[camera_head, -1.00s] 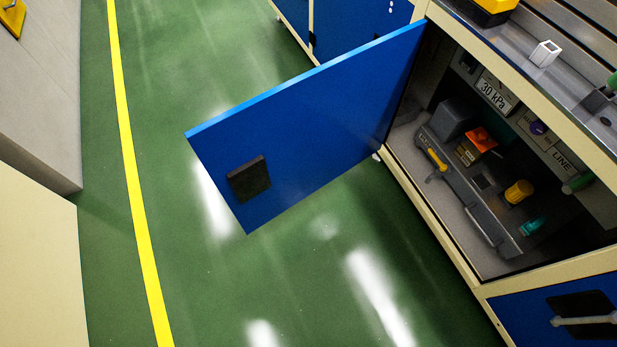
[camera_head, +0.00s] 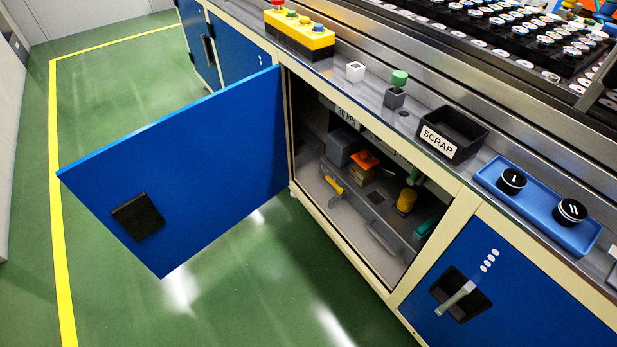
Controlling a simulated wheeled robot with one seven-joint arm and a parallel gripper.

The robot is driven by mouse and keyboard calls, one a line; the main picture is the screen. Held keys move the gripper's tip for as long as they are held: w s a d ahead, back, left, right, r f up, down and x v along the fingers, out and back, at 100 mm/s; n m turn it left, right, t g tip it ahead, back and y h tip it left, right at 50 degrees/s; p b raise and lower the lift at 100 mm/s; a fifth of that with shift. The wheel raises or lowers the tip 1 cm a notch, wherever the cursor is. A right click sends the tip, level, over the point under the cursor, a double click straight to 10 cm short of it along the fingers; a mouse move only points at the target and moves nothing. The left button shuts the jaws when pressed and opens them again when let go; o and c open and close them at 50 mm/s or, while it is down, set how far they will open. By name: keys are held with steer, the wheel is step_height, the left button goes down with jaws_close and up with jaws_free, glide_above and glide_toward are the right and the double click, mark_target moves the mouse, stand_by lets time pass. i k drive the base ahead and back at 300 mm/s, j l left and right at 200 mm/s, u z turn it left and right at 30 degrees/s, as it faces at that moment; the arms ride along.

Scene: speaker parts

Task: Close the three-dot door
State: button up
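A blue cabinet door (camera_head: 190,165) stands wide open, swung out over the floor from the left edge of its opening. A dark square patch (camera_head: 138,216) sits near its free edge. No dots show on the face I see, so its marking is hidden. The open compartment (camera_head: 345,205) holds a grey rack with an orange-topped part (camera_head: 364,158), a yellow-handled tool (camera_head: 333,184) and a yellow knob (camera_head: 406,200). My gripper is not in view.
A shut blue door (camera_head: 450,285) at right has a handle (camera_head: 455,298) and several white dots. More shut blue doors (camera_head: 240,50) stand behind. The bench top carries a SCRAP bin (camera_head: 453,135), a blue tray (camera_head: 540,207) and a yellow button box (camera_head: 300,35). Green floor (camera_head: 110,110) around the door is clear.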

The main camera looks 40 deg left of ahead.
mark_target(168, 188)
steer(key=j+z, duration=0.35)
steer(key=j, duration=0.15)
steer(key=j+z, duration=0.35)
steer(key=k+j+z, duration=0.15)
steer(key=j+z, duration=0.2)
steer(key=j, duration=0.2)
steer(key=k+j, duration=0.15)
steer(key=j, duration=0.45)
steer(key=k+j, duration=0.15)
steer(key=j, duration=0.4)
steer(key=k+j, duration=0.15)
steer(key=j, duration=0.45)
steer(key=k+j, duration=0.15)
steer(key=j, duration=0.4)
steer(key=k+j, duration=0.15)
steer(key=j, duration=0.45)
steer(key=k+j, duration=0.15)
steer(key=j, duration=0.45)
steer(key=k+j, duration=0.15)
steer(key=j, duration=0.4)
steer(key=k+j, duration=0.15)
steer(key=j, duration=0.45)
